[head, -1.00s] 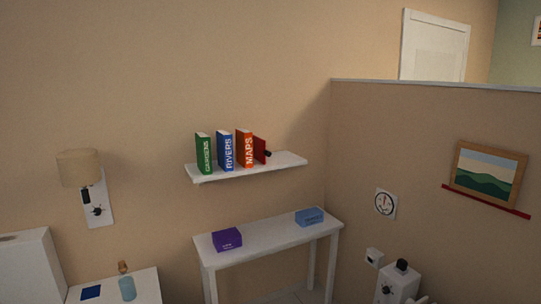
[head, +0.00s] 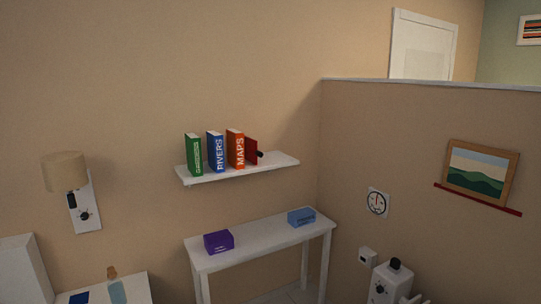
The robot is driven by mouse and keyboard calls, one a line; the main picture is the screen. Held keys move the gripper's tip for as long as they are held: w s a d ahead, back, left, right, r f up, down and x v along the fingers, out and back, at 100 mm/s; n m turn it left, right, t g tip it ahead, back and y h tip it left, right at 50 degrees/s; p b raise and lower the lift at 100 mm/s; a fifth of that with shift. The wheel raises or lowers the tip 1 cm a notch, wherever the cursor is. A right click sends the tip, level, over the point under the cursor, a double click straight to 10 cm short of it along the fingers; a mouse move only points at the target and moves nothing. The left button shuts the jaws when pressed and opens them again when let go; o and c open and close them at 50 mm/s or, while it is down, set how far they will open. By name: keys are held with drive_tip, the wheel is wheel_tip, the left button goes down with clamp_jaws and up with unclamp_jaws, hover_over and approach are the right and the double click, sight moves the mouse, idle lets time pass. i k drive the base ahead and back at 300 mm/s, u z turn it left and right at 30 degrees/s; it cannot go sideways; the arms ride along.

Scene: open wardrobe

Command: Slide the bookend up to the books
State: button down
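The books stand upright on a white wall shelf (head: 275,163): a green book (head: 194,156) at the left, a blue book marked RIVERS (head: 216,153) and an orange book marked MAPS (head: 236,149). Small gaps show between them. The red bookend (head: 251,150) stands just right of the orange book, with a dark knob (head: 260,154) on its right side. The orange book partly hides it, so I cannot tell whether they touch. My gripper is not in view.
Below the shelf is a white table with a purple box (head: 218,242) and a blue box (head: 301,217). A wall lamp (head: 66,172) is at the left. A partition (head: 350,130) stands at the right. The shelf's right end is bare.

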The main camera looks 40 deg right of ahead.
sight(251, 153)
drive_tip(key=z, duration=0.15)
drive_tip(key=i, duration=1)
drive_tip(key=u, duration=0.1)
